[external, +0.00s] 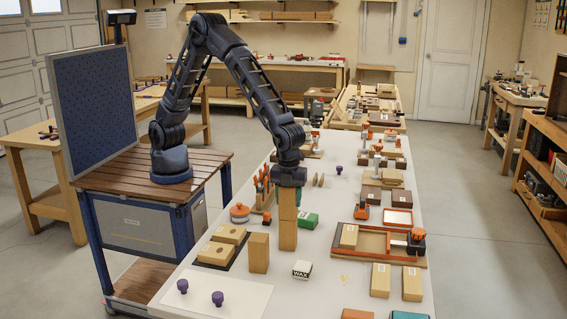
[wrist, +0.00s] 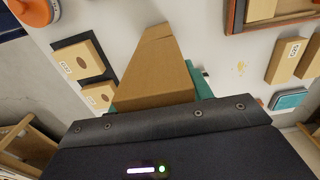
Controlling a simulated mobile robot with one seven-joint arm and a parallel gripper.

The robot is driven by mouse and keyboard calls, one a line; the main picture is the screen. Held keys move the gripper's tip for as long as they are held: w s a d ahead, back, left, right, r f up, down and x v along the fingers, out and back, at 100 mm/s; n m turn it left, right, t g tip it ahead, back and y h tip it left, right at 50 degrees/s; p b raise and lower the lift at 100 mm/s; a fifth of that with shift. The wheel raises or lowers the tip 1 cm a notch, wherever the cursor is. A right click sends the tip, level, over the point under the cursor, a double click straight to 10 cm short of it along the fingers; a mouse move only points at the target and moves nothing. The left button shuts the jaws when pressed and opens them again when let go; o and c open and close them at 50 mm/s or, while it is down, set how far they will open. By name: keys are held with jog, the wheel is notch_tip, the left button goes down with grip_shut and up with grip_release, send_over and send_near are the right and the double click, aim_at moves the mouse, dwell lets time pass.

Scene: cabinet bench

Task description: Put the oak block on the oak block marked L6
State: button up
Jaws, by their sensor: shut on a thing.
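My gripper (external: 288,182) points down over the bench and is shut on an upright oak block (external: 288,203). Past the held block's far end, a little of the lower block (wrist: 157,32) shows in the wrist view. No L6 mark is readable on it.
Another upright oak block (external: 258,253) stands to the left. Two marked blocks (external: 216,253) lie on a dark mat. An orange-rimmed tray (external: 375,257) lies farther right.

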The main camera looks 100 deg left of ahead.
jog(key=shift+f, duration=0.1)
jog(key=o, duration=1.3)
jog(key=shift+c, duration=0.2)
